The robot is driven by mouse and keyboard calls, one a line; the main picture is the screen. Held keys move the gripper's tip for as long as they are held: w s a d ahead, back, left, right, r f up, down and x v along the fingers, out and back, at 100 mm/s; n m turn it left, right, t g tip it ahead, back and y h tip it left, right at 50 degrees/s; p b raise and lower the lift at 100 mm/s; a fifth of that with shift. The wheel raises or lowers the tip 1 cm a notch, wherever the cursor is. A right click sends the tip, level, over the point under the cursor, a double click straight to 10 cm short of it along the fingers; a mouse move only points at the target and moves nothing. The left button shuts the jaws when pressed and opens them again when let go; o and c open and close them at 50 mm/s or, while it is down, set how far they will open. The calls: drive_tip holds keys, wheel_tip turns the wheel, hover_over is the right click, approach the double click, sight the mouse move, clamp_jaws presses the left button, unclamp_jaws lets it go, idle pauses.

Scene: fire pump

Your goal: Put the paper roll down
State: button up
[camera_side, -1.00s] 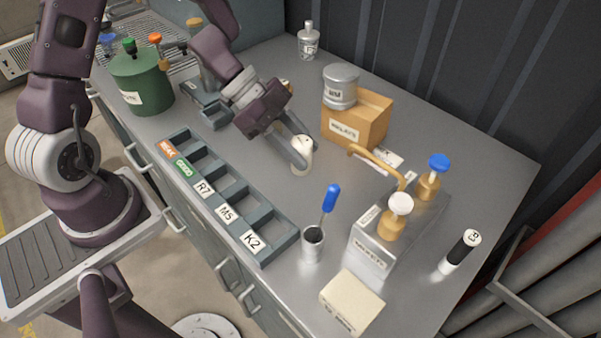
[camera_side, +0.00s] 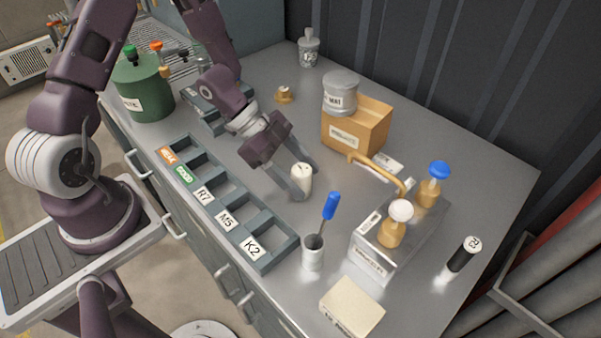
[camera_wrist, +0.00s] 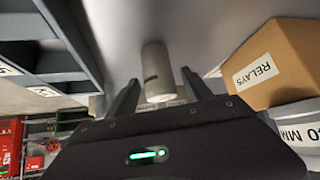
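The paper roll (camera_side: 301,179), a small white cylinder, stands upright on the grey bench top between the labelled tray and the metal box with valves. My gripper (camera_side: 302,176) is low over the bench with one finger on each side of the roll. In the wrist view, the roll (camera_wrist: 157,72) shows between the two fingertips (camera_wrist: 160,77), with a gap on both sides. The fingers look open and apart from it. The contact of the roll's base with the bench is partly hidden by the near finger.
The labelled tray (camera_side: 221,228) lies left of the roll. A cup (camera_side: 313,254) with a blue-handled screwdriver stands in front. The metal valve box (camera_side: 385,250) is at the right, and the cardboard relays box (camera_side: 358,128) is behind. Bare bench lies around the roll.

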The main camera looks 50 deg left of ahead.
drive_tip(key=shift+a+r, duration=0.15)
drive_tip(key=shift+r, duration=0.15)
drive_tip(key=a+r+n+t+y, duration=0.35)
drive_tip(key=a+r+y, duration=0.35)
drive_tip(key=r, duration=0.5)
drive_tip(key=a+r+n+t+y, duration=0.3)
drive_tip(key=a+r+n+y, duration=0.15)
drive_tip(key=a+r, duration=0.55)
drive_tip(key=s+d+n+g+h, duration=0.1)
drive_tip(key=s+d+n+g, duration=0.1)
drive_tip(key=s+d, duration=0.3)
drive_tip(key=s+d+r+n+g+h, duration=0.1)
drive_tip(key=s+d, duration=0.5)
drive_tip(key=s, duration=0.8)
drive_tip(key=n+g+h, duration=0.1)
drive_tip(key=n, duration=0.1)
drive_tip(key=shift+r+n, duration=0.2)
drive_tip(key=shift+n, duration=0.1)
